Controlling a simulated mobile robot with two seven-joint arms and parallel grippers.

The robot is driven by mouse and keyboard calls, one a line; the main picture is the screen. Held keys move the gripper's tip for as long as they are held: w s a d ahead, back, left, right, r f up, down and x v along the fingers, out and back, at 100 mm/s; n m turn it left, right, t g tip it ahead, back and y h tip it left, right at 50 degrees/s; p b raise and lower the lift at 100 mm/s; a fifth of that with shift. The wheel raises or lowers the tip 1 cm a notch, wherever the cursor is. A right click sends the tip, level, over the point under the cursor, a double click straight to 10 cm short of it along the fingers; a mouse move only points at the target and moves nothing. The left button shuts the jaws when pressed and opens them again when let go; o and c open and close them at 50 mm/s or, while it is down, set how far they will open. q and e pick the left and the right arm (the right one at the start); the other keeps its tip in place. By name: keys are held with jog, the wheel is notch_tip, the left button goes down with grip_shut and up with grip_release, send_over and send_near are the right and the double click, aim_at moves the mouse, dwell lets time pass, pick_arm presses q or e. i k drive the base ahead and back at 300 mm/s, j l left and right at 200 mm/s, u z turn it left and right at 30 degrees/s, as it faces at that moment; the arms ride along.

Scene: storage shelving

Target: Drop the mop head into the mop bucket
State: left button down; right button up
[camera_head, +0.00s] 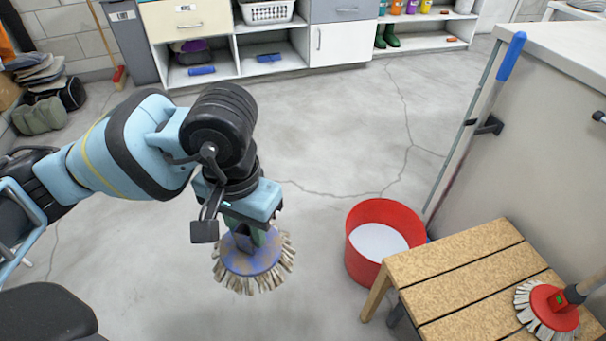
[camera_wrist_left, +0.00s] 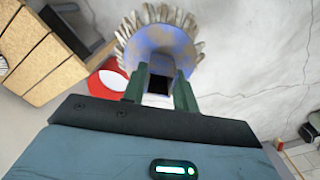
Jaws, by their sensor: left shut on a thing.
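My left gripper (camera_head: 258,233) is shut on the mop head (camera_head: 250,262), which has a blue round top and a fringe of pale strands. The gripper holds it from above, over the floor and to the left of the bucket. In the left wrist view the mop head (camera_wrist_left: 160,45) sits between the two green fingers (camera_wrist_left: 160,92). The mop bucket (camera_head: 358,240) is red and round with a pale inside, on the floor beside the wooden bench. It also shows in the left wrist view (camera_wrist_left: 97,88), partly hidden. My right gripper is not in view.
A slatted wooden bench (camera_head: 455,268) stands right of the bucket, with a red mop head (camera_head: 548,312) on it. A grey cabinet (camera_head: 540,130) stands behind it, with a blue-handled pole (camera_head: 511,58) against its side. Open floor lies between mop head and bucket.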

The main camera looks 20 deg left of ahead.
aim_at(370, 256)
jog(key=i+j+z, duration=0.25)
jog(key=i, duration=0.25)
jog(key=i+j+z, duration=0.25)
jog(key=i, duration=0.2)
